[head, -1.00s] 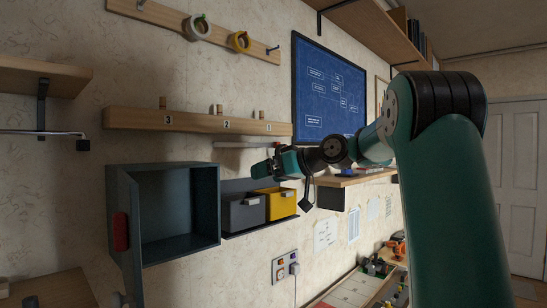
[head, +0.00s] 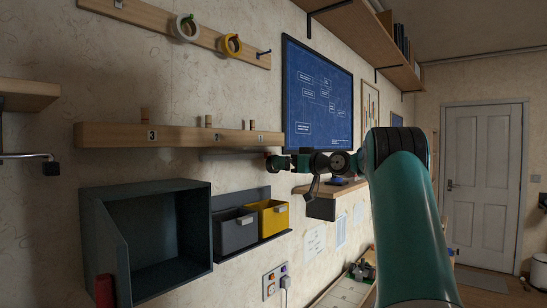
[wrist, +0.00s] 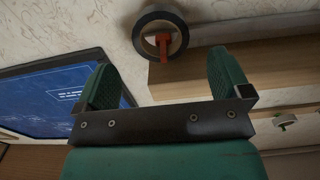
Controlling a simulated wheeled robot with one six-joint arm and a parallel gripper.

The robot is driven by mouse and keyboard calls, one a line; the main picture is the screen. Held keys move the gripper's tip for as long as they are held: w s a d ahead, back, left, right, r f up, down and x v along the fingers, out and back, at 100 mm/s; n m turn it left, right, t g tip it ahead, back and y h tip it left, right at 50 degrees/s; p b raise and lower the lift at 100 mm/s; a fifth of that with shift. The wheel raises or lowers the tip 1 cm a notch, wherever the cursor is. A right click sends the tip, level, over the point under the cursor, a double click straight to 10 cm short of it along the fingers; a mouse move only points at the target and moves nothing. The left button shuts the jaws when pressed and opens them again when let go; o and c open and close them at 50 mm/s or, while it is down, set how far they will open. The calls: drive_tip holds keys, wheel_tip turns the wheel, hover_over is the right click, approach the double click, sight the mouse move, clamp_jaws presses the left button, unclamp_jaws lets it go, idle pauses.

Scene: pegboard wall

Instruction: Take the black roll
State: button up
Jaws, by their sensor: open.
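The black roll (wrist: 160,38) is a ring of tape with a pale core, in the wrist view's upper middle. An orange-red peg (wrist: 163,45) shows in its hole, and it sits by the end of a wooden rail. My gripper (wrist: 165,80) is open and empty, its two green fingers to either side of and short of the roll in the picture. In the head view my gripper (head: 274,163) is small, just below the right end of the numbered wooden rail (head: 180,136). I cannot make out the roll there.
A blueprint board (head: 318,95) hangs right of the rail. White (head: 185,28) and yellow (head: 230,45) rolls hang on the upper rail. Below are an open dark cabinet (head: 145,240), a grey bin (head: 234,232) and a yellow bin (head: 270,217). A small shelf (head: 325,187) lies close to my arm.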

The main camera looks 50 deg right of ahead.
sight(269, 167)
drive_tip(key=w+p, duration=0.2)
drive_tip(key=w, duration=0.1)
drive_tip(key=w+p, duration=0.2)
drive_tip(key=shift+w+a+r, duration=0.15)
drive_tip(key=shift+a+r, duration=0.1)
drive_tip(key=shift+a, duration=0.1)
drive_tip(key=shift+w+f, duration=0.2)
drive_tip(key=shift+w, duration=0.2)
drive_tip(key=c, duration=1)
